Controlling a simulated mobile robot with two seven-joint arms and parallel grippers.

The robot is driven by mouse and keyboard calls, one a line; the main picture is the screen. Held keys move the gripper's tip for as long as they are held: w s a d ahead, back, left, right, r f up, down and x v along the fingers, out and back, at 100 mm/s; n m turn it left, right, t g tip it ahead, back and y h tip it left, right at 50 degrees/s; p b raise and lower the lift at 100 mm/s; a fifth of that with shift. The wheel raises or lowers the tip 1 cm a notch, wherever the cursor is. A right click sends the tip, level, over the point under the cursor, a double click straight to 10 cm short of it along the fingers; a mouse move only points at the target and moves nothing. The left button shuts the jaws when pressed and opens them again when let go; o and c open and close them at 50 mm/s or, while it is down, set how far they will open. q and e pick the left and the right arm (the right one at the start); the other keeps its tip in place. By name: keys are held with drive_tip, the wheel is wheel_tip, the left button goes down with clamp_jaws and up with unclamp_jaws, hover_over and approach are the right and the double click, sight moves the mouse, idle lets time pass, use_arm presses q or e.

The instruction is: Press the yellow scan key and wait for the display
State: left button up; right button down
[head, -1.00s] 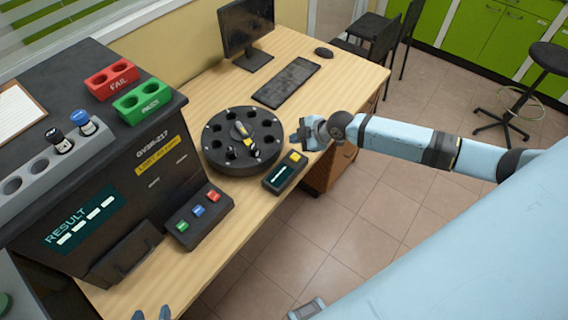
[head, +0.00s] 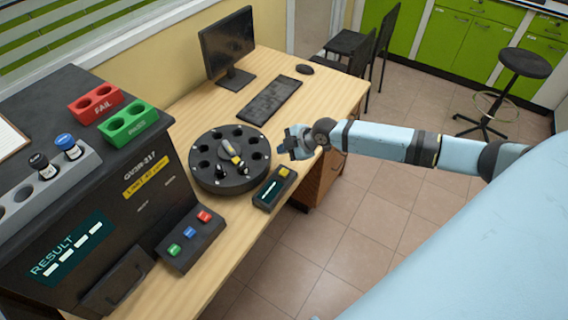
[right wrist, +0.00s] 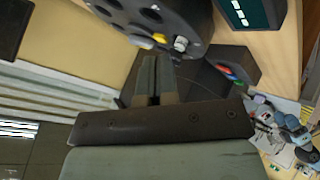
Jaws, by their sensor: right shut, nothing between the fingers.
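The yellow scan key (head: 284,172) sits at the far end of a small black handheld-like unit on the near edge of the desk. Its dark display (head: 270,189) shows a pale line of marks too small to read. The display also shows in the right wrist view (right wrist: 240,12), where the yellow key is not visible. My right gripper (head: 287,145) is just beyond the key in the picture, apart from it. Its fingers (right wrist: 152,75) are shut and empty. My left gripper is not in view.
A black round carousel (head: 207,176) with a yellow-marked item on top stands left of the unit. A panel with green, blue and red buttons (head: 190,238) and the analyser (head: 110,190) stand nearer. A keyboard (head: 270,101) and monitor (head: 228,45) are behind.

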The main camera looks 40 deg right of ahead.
sight(284, 173)
use_arm(q)
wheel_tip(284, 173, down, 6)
drive_tip(key=b, duration=0.4)
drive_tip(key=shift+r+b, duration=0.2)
drive_tip(key=shift+b, duration=0.2)
use_arm(e)
wheel_tip(284, 173, down, 7)
drive_tip(key=shift+f, duration=0.25)
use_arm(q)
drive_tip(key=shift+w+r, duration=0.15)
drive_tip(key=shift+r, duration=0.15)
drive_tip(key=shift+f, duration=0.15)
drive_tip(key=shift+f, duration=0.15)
use_arm(e)
drive_tip(key=shift+f, duration=0.1)
use_arm(q)
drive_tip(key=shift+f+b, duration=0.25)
drive_tip(key=shift+b, duration=0.25)
use_arm(e)
drive_tip(key=shift+f, duration=0.3)
